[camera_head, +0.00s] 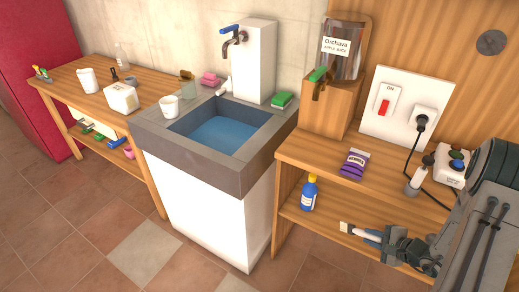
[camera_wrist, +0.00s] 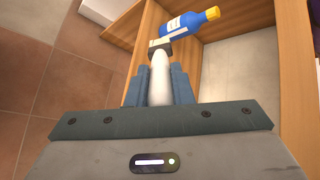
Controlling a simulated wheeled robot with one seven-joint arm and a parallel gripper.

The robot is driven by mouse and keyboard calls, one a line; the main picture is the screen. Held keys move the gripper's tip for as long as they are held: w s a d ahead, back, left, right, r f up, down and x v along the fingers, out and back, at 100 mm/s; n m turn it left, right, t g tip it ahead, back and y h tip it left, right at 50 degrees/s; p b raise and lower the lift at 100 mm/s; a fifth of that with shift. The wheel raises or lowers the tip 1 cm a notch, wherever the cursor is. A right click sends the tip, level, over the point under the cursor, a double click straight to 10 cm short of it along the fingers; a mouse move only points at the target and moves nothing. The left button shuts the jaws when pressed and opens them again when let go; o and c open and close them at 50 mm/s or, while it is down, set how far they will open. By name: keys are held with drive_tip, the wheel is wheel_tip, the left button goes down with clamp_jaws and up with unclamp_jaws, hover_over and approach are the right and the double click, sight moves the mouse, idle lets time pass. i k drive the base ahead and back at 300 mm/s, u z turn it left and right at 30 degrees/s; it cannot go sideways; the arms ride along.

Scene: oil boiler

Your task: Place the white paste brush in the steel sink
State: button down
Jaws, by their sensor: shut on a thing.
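The white paste brush (camera_head: 364,234) is in my gripper (camera_head: 388,240), at the lower right of the head view. The wrist view shows its pale handle (camera_wrist: 160,78) pointing away between the blue-grey fingers of my gripper (camera_wrist: 159,88). The fingers are shut on the handle, and its squarish head sticks out beyond them. The grey sink (camera_head: 233,172) stands left of my gripper, at the middle of the head view, with a blue basin. The brush is apart from the sink, in front of the right wooden shelf.
A blue bottle with a yellow cap (camera_head: 308,193) stands on the lower shelf of the right wooden bench (camera_head: 318,160); it shows beyond the brush in the wrist view (camera_wrist: 190,23). A purple packet (camera_head: 354,164) lies on top. A white cup (camera_head: 169,106) and green sponge (camera_head: 282,99) sit on the sink rim.

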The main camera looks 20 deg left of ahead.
sight(219, 135)
drive_tip(key=u, duration=1.15)
